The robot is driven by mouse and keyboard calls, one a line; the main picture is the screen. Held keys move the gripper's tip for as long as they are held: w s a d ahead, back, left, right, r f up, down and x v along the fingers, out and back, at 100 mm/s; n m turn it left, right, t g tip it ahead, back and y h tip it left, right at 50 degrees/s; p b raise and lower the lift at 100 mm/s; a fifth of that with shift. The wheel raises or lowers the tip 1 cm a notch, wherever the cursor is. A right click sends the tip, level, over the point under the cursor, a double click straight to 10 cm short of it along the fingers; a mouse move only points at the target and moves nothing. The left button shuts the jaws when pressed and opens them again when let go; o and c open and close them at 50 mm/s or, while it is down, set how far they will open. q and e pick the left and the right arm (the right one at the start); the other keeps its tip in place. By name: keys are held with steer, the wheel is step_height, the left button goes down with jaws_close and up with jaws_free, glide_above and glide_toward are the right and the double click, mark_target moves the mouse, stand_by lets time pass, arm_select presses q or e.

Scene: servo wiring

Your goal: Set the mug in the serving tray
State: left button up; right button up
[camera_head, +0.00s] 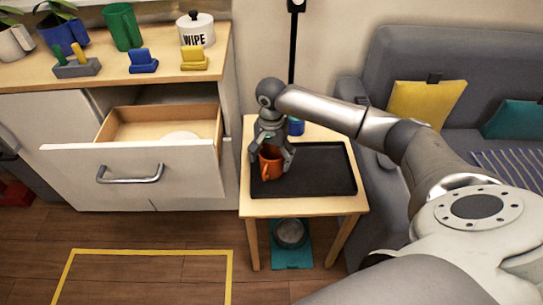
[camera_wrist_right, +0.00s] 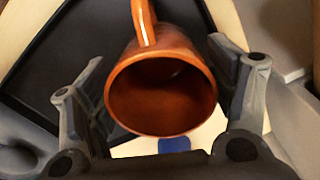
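The orange-brown mug (camera_head: 271,166) is at the left part of the black serving tray (camera_head: 325,180), which lies on a small wooden side table. It looks upright, with its handle toward the front. My right gripper (camera_head: 272,160) is over the mug from above, with a finger on each side of it. In the right wrist view, the mug (camera_wrist_right: 165,90) has its open rim toward the camera, between the spread fingers of the right gripper (camera_wrist_right: 160,85). Gaps show beside the mug, so the fingers look open. The mug's base is hidden. My left gripper is not in view.
A blue item (camera_head: 296,126) stands behind the tray. An open drawer (camera_head: 140,170) juts out left of the table. A grey sofa (camera_head: 420,65) is close on the right. The tray's right part is bare.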

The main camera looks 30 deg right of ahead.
steer(key=shift+o, duration=0.9)
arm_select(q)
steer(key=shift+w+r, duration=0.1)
arm_select(e)
steer(key=shift+r, duration=0.1)
steer(key=shift+r, duration=0.25)
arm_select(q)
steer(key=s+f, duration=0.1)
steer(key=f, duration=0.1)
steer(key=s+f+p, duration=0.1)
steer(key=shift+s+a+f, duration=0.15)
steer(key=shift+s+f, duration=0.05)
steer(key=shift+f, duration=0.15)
arm_select(e)
step_height(320, 180, up, 12)
steer(key=shift+f, duration=0.15)
steer(key=shift+f, duration=0.1)
